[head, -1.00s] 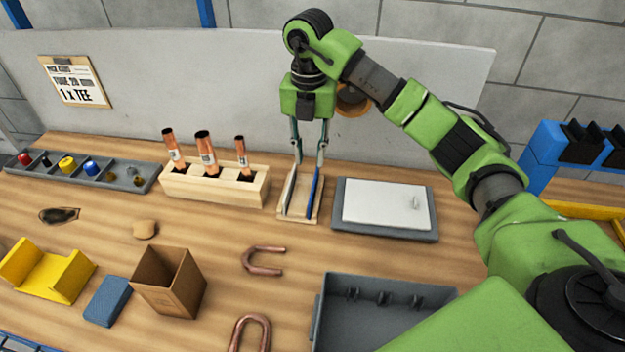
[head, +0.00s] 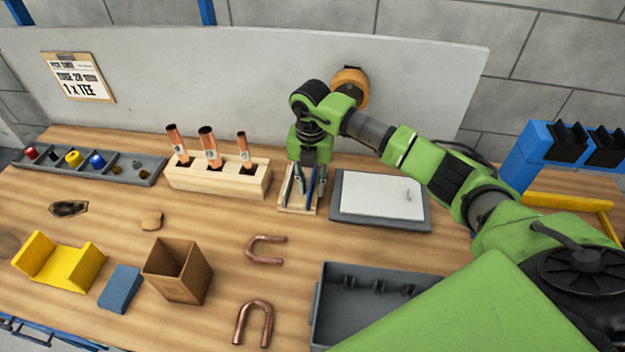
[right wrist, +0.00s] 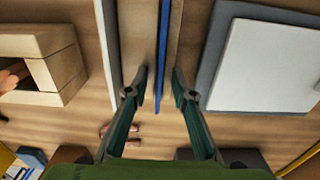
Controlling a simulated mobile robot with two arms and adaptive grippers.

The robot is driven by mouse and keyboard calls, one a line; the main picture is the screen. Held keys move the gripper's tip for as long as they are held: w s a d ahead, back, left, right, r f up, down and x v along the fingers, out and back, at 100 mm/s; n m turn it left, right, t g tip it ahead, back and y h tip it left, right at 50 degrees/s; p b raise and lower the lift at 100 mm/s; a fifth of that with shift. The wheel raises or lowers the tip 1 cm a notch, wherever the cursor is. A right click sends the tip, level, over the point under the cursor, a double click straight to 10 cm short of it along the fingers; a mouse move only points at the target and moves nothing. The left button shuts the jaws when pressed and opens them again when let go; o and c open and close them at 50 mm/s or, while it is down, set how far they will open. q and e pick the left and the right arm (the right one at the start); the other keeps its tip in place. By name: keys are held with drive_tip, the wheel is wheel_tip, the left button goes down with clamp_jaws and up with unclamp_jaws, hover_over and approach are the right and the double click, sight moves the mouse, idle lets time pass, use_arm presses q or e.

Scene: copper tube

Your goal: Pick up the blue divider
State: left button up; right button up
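The blue divider (head: 311,188) is a thin upright strip in a small wooden rack (head: 288,209). It also shows in the right wrist view (right wrist: 162,45) as a narrow blue line. My right gripper (head: 309,180) is lowered at the rack, pointing down. In the right wrist view its fingers (right wrist: 159,82) are apart, one on each side of the blue divider, with visible gaps. A pale divider (right wrist: 106,50) stands to the left of the fingers in that view. My left gripper is not in view.
A wooden block (head: 220,182) with copper tubes stands left of the rack. A grey tray with a white lid (head: 378,195) sits close on the right. A cardboard box (head: 178,272), copper bends (head: 265,250) and a grey bin (head: 365,315) are nearer the front.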

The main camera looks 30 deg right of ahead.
clamp_jaws()
drive_tip(key=shift+r, duration=0.1)
